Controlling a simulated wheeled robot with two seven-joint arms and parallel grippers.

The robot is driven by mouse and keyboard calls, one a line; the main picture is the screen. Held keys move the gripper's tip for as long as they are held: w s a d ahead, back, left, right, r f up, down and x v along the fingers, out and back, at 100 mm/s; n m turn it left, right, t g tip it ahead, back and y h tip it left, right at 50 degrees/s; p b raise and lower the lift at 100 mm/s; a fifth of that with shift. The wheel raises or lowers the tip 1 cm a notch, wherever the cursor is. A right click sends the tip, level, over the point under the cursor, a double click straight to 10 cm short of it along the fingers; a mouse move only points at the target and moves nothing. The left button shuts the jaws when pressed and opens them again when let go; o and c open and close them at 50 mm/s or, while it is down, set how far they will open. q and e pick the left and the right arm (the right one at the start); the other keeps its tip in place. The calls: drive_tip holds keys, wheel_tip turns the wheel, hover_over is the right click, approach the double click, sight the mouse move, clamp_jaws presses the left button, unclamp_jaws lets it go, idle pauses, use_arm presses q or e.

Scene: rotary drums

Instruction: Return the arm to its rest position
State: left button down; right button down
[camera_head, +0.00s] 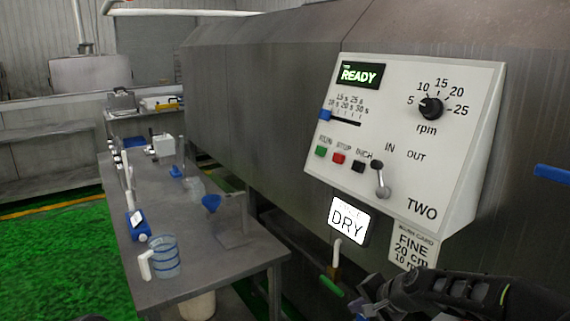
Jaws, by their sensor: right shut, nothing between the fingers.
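My right arm comes in from the bottom right corner. My right gripper (372,302) is shut and empty at the bottom edge, partly cut off by the frame. It is below the white control panel (460,170) marked TWO and just right of a small green-handled tap (332,286). I cannot tell whether it touches the tap. The panel has a lit READY display (360,74), a black rpm knob (431,108), a blue slider (325,114) at its left end, three push buttons and a grey lever (380,180). My left gripper is not in view.
A lit DRY sign (348,222) and a FINE 20 cm card (412,247) hang under the panel on the metal drum housing (260,90). A grey bench (200,265) at left holds a measuring jug (165,256), a blue funnel (211,203) and other items. Green floor (60,260) is clear at left.

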drive_tip(key=s+a+f+n+g, duration=0.25)
drive_tip(key=s+f, duration=0.55)
drive_tip(key=f, duration=0.4)
drive_tip(key=s+a+f+n+g, duration=0.1)
drive_tip(key=s+a+f, duration=0.3)
drive_tip(key=s+f, duration=0.65)
drive_tip(key=s+a+f+n+g, duration=0.1)
drive_tip(key=s+f, duration=0.3)
drive_tip(key=s, duration=0.5)
drive_tip(key=s+a+f+n+g, duration=0.2)
drive_tip(key=s+f, duration=0.3)
drive_tip(key=s, duration=0.5)
drive_tip(key=shift+s+a+n, duration=0.2)
drive_tip(key=shift+a+n, duration=0.35)
drive_tip(key=shift+n, duration=0.1)
